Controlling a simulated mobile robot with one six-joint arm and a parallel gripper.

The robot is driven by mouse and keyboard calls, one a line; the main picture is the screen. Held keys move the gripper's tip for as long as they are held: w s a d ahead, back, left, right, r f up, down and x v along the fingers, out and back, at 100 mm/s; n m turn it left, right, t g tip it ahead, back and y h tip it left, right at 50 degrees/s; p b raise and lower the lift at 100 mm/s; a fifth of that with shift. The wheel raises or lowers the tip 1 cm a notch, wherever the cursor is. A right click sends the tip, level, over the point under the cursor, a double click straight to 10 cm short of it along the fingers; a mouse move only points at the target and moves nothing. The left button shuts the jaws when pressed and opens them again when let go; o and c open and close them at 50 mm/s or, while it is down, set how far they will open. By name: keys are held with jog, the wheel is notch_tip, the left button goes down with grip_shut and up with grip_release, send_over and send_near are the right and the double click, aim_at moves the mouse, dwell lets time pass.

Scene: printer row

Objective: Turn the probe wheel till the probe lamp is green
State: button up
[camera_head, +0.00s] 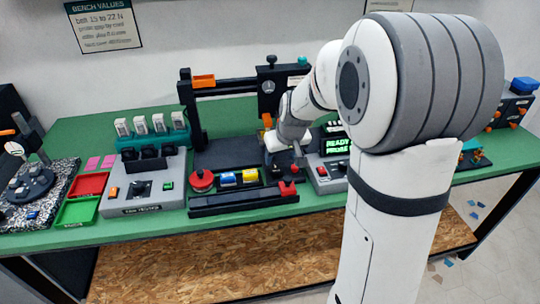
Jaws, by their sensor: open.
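A printer with a black upright frame (193,120) stands at the middle of the green bench. A red round knob (201,181), which may be the probe wheel, sits at the left of its front panel. A display (338,146) reads "READY PROBE" in green. My gripper (283,153) is over the printer's right part, right of and behind the red knob, apart from it. Its fingers are small and partly hidden by my wrist.
A grey control box (140,190) with a green tray (77,211) beside it stands to the left. A black turntable-like device (30,184) is at the far left. My arm covers the bench's right part. A sign (104,25) hangs on the wall.

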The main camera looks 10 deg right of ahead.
aim_at(276, 169)
jog(key=x, duration=0.8)
jog(key=shift+w, duration=0.25)
jog(key=shift+c, duration=0.5)
jog(key=c, duration=0.9)
